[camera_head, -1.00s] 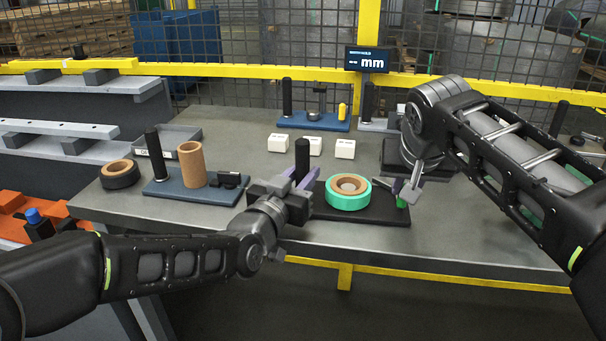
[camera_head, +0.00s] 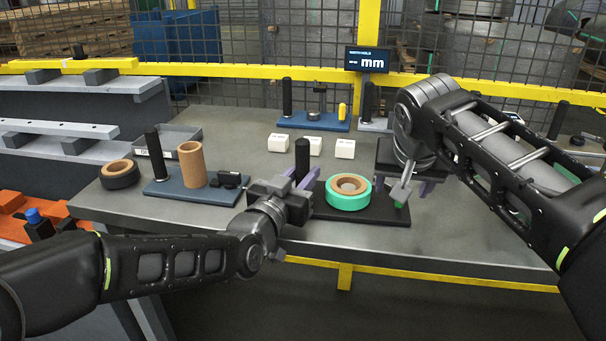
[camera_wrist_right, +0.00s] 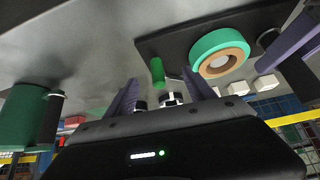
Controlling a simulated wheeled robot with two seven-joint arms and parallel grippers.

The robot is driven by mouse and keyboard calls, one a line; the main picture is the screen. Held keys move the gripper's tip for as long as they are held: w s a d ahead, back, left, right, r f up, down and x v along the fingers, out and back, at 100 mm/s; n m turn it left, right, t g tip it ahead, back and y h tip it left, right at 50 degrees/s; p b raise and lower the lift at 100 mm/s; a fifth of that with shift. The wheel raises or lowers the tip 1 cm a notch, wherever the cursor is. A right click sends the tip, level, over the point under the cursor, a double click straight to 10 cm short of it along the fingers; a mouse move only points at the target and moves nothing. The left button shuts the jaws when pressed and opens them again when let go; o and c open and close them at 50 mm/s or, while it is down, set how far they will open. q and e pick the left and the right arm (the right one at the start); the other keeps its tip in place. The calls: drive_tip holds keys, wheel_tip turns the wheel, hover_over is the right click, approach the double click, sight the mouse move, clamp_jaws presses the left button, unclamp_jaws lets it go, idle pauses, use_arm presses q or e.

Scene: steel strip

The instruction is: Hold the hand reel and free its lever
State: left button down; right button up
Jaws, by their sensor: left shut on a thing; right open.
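The hand reel has a black base plate (camera_head: 375,214), a green strip roll with a tan core (camera_head: 348,202) and an upright black post (camera_head: 302,152). My left gripper (camera_head: 300,182) is shut on that post, its purple fingers on either side. A small green lever knob (camera_head: 400,204) is at the plate's right end. My right gripper (camera_head: 405,183) is open above and behind the knob. In the right wrist view, the green knob (camera_wrist_right: 157,72) appears between the two spread purple fingers (camera_wrist_right: 162,92), apart from both. The green roll (camera_wrist_right: 220,53) shows beside it.
A blue stand with a brown tube (camera_head: 192,164) and a black ring with a tan core (camera_head: 119,174) are at the left. Three white blocks (camera_head: 312,146) lie behind the reel. A blue stand (camera_head: 320,122) and a screen reading mm (camera_head: 367,60) are at the back.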

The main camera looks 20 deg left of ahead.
use_arm(q)
drive_tip(key=shift+f, duration=0.2)
use_arm(e)
drive_tip(key=shift+r, duration=0.1)
drive_tip(key=shift+r, duration=3.35)
drive_tip(key=shift+r, duration=0.15)
drive_tip(key=s+d+r, duration=0.1)
drive_tip(key=s+r, duration=0.1)
drive_tip(key=s, duration=1.1)
drive_tip(key=shift+s+r, duration=0.15)
drive_tip(key=shift+s, duration=0.2)
drive_tip(key=shift+d, duration=0.1)
use_arm(q)
drive_tip(key=c, duration=1.1)
unclamp_jaws()
drive_tip(key=shift+r, duration=0.15)
drive_tip(key=shift+s, duration=0.1)
